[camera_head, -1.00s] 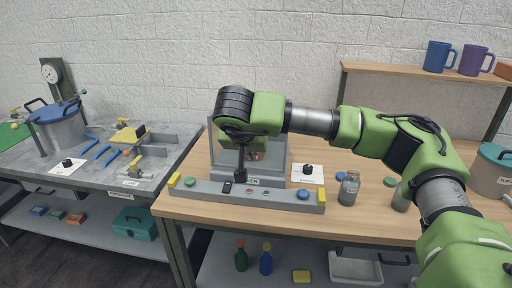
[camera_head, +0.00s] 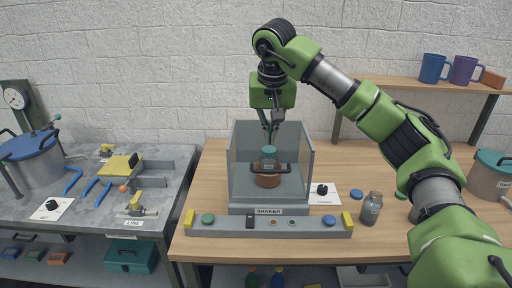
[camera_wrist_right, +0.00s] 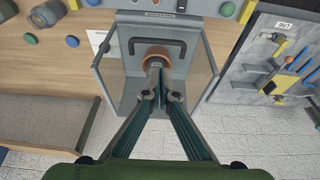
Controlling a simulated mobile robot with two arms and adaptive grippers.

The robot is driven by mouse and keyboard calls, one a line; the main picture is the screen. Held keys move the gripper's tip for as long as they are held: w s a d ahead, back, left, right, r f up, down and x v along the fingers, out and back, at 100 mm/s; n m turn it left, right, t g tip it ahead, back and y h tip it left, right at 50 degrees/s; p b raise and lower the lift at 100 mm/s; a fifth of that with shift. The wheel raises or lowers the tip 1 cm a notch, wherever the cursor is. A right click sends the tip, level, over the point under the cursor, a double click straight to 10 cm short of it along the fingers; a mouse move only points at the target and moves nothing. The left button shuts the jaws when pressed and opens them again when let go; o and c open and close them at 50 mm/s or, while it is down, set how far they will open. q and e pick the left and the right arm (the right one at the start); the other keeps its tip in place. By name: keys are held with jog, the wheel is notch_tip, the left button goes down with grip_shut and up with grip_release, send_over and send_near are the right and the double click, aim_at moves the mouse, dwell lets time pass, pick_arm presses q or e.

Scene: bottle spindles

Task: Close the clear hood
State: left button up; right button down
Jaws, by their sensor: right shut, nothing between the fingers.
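The clear hood (camera_head: 240,160) is a see-through box on the grey shaker (camera_head: 268,211) on the wooden bench. Its black handle (camera_head: 271,169) shows across the front, and also in the right wrist view (camera_wrist_right: 157,46). Inside, a teal-capped bottle (camera_head: 269,153) stands in an orange-brown holder (camera_head: 267,179). I cannot tell whether the hood is fully down. My right gripper (camera_head: 271,138) points down at the top of the box, above the bottle; its fingers (camera_wrist_right: 158,90) are shut with nothing between them. Whether they touch anything is unclear. My left gripper is out of view.
A grey strip (camera_head: 300,230) with buttons and yellow ends runs along the shaker's front. A white card with a black knob (camera_head: 322,191) and a glass bottle (camera_head: 371,209) stand to the right. A metal bench (camera_head: 90,215) with clamps is at left. Mugs sit on the rear shelf.

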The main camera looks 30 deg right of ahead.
aim_at(273, 160)
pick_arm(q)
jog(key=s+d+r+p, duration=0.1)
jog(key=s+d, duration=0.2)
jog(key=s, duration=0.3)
pick_arm(e)
jog(key=x, duration=0.4)
jog(key=p+x, duration=0.1)
jog(key=x, duration=0.2)
jog(key=shift+s+d+f, duration=0.1)
jog(key=shift+s+d, duration=0.3)
jog(key=shift+p+x, duration=0.3)
jog(key=shift+x, duration=0.95)
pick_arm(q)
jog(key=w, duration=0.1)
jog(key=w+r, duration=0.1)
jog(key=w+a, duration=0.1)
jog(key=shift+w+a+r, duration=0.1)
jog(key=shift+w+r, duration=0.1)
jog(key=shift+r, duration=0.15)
pick_arm(e)
jog(key=shift+w, duration=0.1)
